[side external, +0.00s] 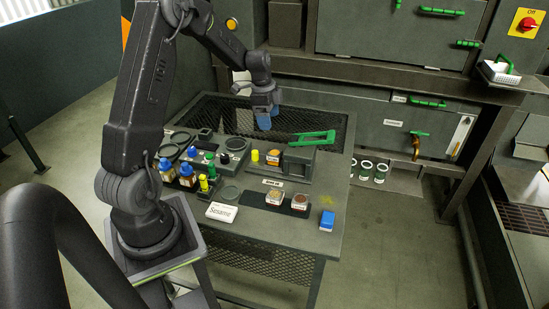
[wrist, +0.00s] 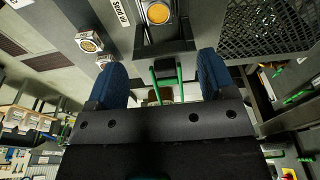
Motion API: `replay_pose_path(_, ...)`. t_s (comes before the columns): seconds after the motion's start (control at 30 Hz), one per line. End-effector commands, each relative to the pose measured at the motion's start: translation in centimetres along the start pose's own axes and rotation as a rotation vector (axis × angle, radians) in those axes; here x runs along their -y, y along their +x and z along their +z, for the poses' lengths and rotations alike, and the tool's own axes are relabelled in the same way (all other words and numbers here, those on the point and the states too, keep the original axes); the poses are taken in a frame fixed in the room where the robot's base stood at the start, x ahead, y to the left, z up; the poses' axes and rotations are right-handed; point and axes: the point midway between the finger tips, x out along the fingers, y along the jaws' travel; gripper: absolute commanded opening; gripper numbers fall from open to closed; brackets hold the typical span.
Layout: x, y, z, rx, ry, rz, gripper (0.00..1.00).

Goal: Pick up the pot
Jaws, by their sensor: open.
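My gripper (side external: 267,121) is above the back part of the grey work table (side external: 341,205), its blue fingers pointing down. In the wrist view my gripper (wrist: 161,76) is open, with nothing held between the fingers. A green handle (side external: 313,137) is to its right in the side view; green bars (wrist: 178,72) show between the fingers in the wrist view. A small pot with a round amber top (wrist: 158,13) is beyond the fingertips. It seems to be the orange-topped pot (side external: 274,156) by a grey block. Which container is the task's pot is unclear.
Two seed jars (side external: 275,197) (side external: 299,201) stand on a dark strip near the front. Bottles (side external: 187,174), dark dishes and a white label card (side external: 222,212) crowd the left. Mesh (side external: 232,118) covers the back.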

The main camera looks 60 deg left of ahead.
Motion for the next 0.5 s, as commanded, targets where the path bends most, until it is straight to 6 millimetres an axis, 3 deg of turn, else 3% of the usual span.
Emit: replay_pose_path(0.5,0.0,8.2,0.1,-0.001,0.007,0.005,0.77)
